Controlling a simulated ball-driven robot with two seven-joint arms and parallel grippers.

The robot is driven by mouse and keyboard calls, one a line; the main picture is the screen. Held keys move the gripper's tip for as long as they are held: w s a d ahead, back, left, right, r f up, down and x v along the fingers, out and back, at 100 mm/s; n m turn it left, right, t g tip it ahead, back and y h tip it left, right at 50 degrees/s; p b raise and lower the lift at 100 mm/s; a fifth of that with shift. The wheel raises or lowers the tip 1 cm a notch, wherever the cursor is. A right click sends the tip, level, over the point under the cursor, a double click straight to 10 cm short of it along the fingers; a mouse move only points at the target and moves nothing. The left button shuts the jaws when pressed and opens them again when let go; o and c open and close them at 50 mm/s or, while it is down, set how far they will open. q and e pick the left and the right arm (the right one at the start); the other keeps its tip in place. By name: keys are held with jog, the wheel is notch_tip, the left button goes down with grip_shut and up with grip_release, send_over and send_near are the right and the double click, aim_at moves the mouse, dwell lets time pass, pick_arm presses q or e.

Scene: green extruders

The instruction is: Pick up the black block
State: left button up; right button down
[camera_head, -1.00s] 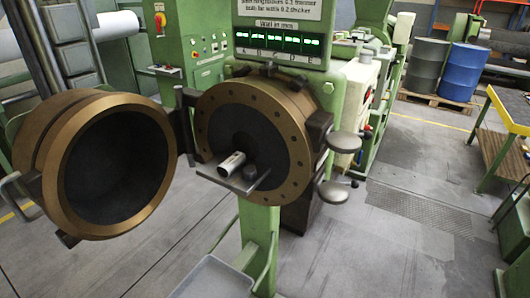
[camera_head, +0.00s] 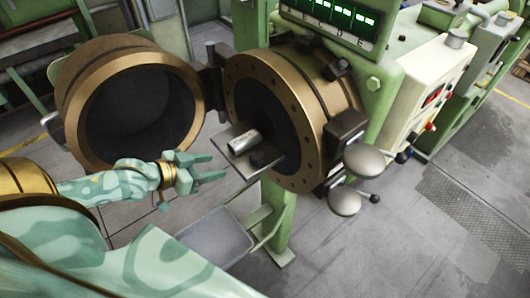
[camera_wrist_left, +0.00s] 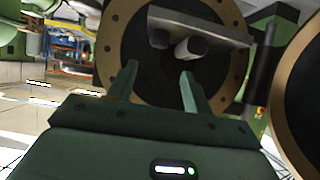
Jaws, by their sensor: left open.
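The black block (camera_head: 260,158) sits on a small grey plate (camera_head: 236,135) that juts out from the round opening of the bronze-rimmed extruder (camera_head: 233,90). A silver cylinder (camera_head: 244,142) lies beside the block on the plate. My left gripper (camera_head: 219,166) is open and empty, to the left of the plate and apart from it. In the left wrist view the block (camera_wrist_left: 158,39) shows dark beyond the two fingertips (camera_wrist_left: 159,72), beside the cylinder (camera_wrist_left: 188,48). My right gripper is not in view.
The open round door (camera_head: 170,75) hangs left of the extruder, behind my left arm. A grey tray (camera_head: 215,238) is below the gripper. Rounded metal handles (camera_head: 363,160) stick out at the extruder's right. Bare floor (camera_head: 390,225) lies further right.

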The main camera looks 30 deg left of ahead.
aim_at(251, 160)
pick_arm(q)
jog(key=b+x, duration=0.1)
jog(key=x, duration=0.8)
jog(key=shift+w+f, duration=0.1)
jog(key=shift+w, duration=0.2)
jog(key=shift+w+d+f, duration=0.1)
jog(key=shift+w+f, duration=0.1)
jog(key=shift+w, duration=0.05)
jog(key=x, duration=0.4)
jog(key=shift+w+d+f, duration=0.15)
jog(key=shift+w+f, duration=0.1)
jog(key=shift+w, duration=0.05)
jog(key=shift+s, duration=0.15)
jog(key=shift+c, duration=1.2)
jog(key=c, duration=0.5)
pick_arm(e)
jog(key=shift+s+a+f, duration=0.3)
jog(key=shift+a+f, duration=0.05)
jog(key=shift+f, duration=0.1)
